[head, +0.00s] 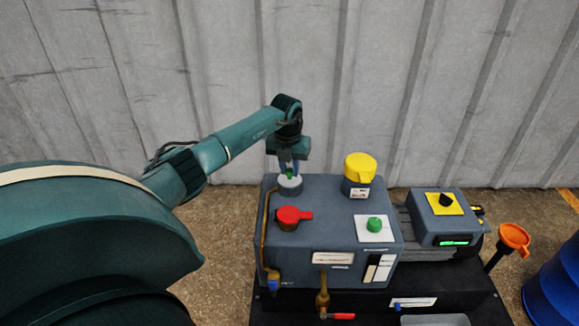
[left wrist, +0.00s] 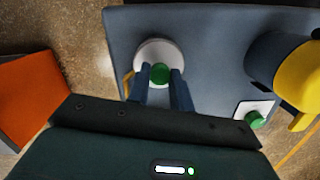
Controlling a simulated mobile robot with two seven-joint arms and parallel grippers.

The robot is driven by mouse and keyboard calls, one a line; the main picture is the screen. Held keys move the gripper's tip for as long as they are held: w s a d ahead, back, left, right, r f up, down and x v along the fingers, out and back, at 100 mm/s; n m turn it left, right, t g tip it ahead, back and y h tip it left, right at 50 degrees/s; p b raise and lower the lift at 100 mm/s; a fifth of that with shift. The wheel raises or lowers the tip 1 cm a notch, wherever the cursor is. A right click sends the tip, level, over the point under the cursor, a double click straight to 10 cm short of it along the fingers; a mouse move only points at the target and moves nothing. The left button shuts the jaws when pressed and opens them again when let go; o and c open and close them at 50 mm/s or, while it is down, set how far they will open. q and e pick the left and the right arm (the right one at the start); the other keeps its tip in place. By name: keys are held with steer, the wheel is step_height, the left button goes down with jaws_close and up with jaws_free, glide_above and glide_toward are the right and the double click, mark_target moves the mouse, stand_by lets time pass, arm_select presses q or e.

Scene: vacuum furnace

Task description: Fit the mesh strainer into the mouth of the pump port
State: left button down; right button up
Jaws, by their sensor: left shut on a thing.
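The pump is a blue-grey box (head: 325,240); it also shows in the left wrist view (left wrist: 215,25). A short round port (head: 290,190) with a pale rim stands at its far left corner. My left gripper (head: 289,172) points straight down over this port. In the left wrist view its fingers (left wrist: 161,88) are shut on a green knob (left wrist: 160,74), which I take for the strainer's grip. The knob sits over the pale round rim (left wrist: 150,52). The mesh is hidden, and I cannot tell whether it is inside the mouth or just above it. My right gripper is not in view.
On the box top are a red lever knob (head: 290,217), a tall yellow-capped part (head: 360,168) and a green knob (head: 375,224) on a white plate. To the right stand a unit with a black dial (head: 446,200), an orange funnel (head: 515,238) and a blue drum (head: 555,290).

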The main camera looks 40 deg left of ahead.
arm_select(q)
steer(key=c, duration=1.2)
jaws_free()
steer(key=shift+o, duration=0.2)
steer(key=shift+r, duration=0.4)
steer(key=r+p, duration=0.2)
steer(key=r, duration=0.1)
steer(key=shift+s+r, duration=0.15)
steer(key=shift+s, duration=0.05)
step_height(320, 180, up, 9)
steer(key=s+p, duration=0.1)
steer(key=p, duration=0.2)
steer(key=shift+d, duration=0.3)
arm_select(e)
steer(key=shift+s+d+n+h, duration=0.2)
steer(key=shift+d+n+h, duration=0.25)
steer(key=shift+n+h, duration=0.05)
arm_select(q)
steer(key=shift+s, duration=0.1)
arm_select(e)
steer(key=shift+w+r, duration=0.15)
